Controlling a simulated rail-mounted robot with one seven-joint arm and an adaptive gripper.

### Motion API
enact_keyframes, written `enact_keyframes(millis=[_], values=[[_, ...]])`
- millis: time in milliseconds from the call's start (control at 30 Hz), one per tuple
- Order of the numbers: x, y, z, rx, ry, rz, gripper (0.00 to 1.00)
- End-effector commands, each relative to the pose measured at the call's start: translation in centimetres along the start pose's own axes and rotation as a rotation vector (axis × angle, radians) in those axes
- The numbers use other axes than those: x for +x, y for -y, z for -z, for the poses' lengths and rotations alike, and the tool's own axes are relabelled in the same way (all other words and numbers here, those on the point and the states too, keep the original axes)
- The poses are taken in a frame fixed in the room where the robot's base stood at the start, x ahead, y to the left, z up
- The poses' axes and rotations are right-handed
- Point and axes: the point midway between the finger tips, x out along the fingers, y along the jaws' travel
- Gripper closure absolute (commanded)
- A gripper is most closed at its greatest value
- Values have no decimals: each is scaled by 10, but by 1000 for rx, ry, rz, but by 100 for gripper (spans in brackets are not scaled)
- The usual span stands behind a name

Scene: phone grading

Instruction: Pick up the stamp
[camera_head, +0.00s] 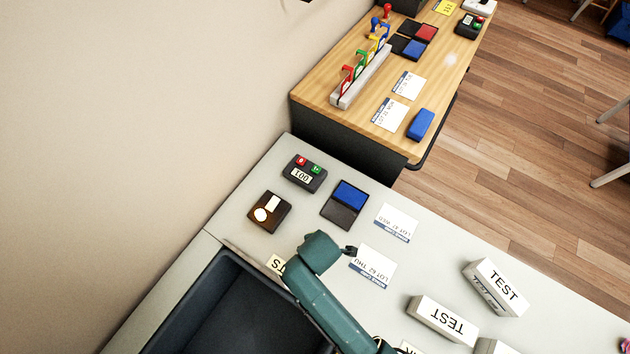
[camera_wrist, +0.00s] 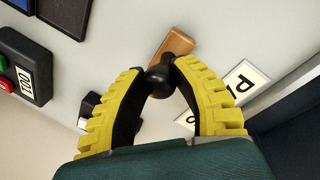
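The stamp has a black round knob (camera_wrist: 158,84) and an orange-brown wooden part (camera_wrist: 176,44), seen in the wrist view. My gripper (camera_wrist: 159,72) has yellow ribbed fingers that bow outward and come together at the tips. The tips are on either side of the black knob and appear to touch it. Whether the stamp is clear of the table cannot be told. In the head view my green arm hides the stamp and most of the gripper.
A counter (camera_head: 303,174), a brown device with a lit disc (camera_head: 269,212) and a blue ink pad (camera_head: 349,196) are on the grey table. Lot cards (camera_head: 373,267) and white TEST boxes (camera_head: 443,320) lie to the right. A dark bin (camera_head: 190,318) is at the lower left.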

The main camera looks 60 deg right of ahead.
Motion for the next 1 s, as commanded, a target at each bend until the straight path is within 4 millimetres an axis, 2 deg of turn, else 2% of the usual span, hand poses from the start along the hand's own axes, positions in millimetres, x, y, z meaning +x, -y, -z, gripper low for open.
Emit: enact_keyframes(millis=[33, 100, 133, 533, 633, 900, 1000], values=[[0, 0, 0, 0, 0, 0, 86], [0, 0, 0, 0, 0, 0, 99], [0, 0, 0, 0, 0, 0, 100], [-5, -1, 0, 0, -1, -1, 100], [-21, -6, 0, 0, -1, -3, 100], [-82, -20, 0, 0, -1, -2, 100], [-93, -23, 0, 0, -1, -1, 100]])
